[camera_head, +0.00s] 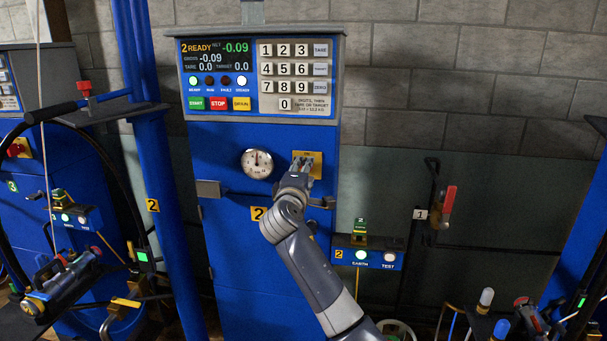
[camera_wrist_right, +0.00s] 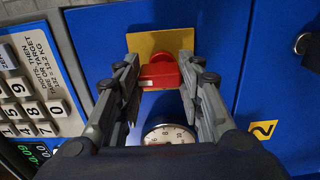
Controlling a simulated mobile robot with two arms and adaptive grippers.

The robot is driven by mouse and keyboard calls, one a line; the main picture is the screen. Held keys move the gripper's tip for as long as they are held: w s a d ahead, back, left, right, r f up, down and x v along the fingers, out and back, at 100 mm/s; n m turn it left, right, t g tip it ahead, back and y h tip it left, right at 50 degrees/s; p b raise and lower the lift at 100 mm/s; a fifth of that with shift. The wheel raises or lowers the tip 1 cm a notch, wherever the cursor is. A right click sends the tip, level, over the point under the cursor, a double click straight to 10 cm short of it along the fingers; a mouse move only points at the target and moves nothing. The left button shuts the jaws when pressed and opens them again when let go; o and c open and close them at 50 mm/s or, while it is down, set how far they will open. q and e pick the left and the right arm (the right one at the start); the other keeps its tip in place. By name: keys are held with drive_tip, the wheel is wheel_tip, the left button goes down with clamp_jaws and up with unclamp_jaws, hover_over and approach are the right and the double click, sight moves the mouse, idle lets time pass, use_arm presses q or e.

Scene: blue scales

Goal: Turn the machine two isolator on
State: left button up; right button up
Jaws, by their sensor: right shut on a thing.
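The machine two isolator is a red rotary handle (camera_wrist_right: 160,72) on a yellow plate, on the blue front of machine two. In the head view its yellow plate (camera_head: 316,158) shows below the keypad, right of the round dial, and my gripper hides most of the handle. My right gripper (camera_head: 302,163) reaches the plate from below. In the right wrist view its two fingers (camera_wrist_right: 160,66) stand on either side of the red handle, shut on it. The display above reads "2 READY". My left gripper is not in view.
The round dial (camera_head: 257,163) lies just left of my gripper. A dark bar handle (camera_head: 235,194) crosses the cabinet below. An earth/test box (camera_head: 375,258) and a red-handled valve (camera_head: 447,200) are at the right. Machine three (camera_head: 12,185) stands at the left.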

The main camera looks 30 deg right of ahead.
drive_tip(key=shift+f, duration=0.1)
drive_tip(key=o, duration=1.1)
drive_tip(key=shift+c, duration=0.2)
drive_tip(key=v, duration=1.2)
